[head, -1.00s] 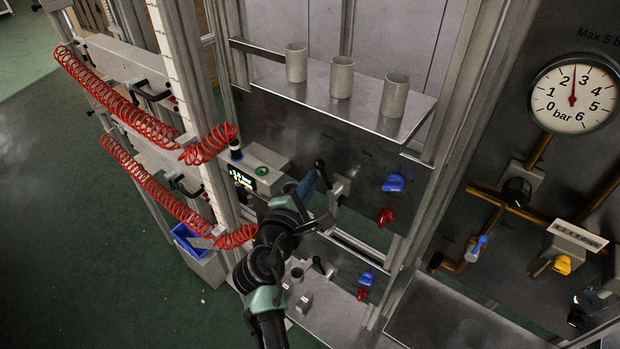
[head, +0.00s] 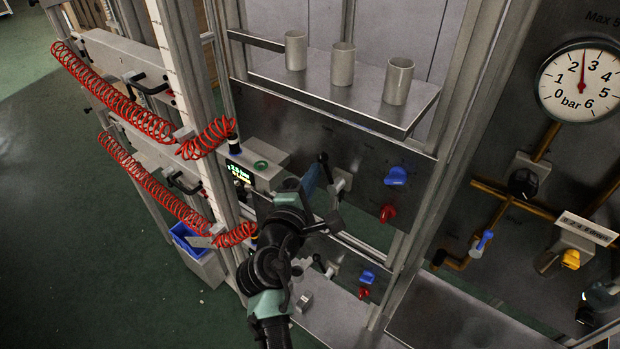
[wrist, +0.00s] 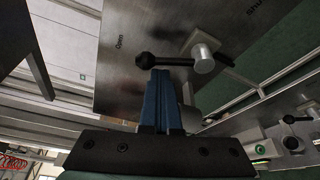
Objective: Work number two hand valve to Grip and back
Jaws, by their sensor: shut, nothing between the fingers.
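The hand valve has a black ball-ended lever (wrist: 147,60) on a round metal hub (wrist: 203,58), fixed to a grey panel. The same lever ball (head: 323,158) shows in the head view. My gripper (wrist: 160,75) has its blue fingers shut and empty, with tips right at the ball's lower side; touching or just apart I cannot tell. In the head view my gripper (head: 315,172) is just below the ball.
Blue (head: 396,176) and red (head: 388,213) knobs sit right of the lever. A metal shelf (head: 420,103) with three grey cups is above. A box with a lit display (head: 240,173) stands to the left, near red coiled hoses (head: 130,110). A second lever valve is lower down.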

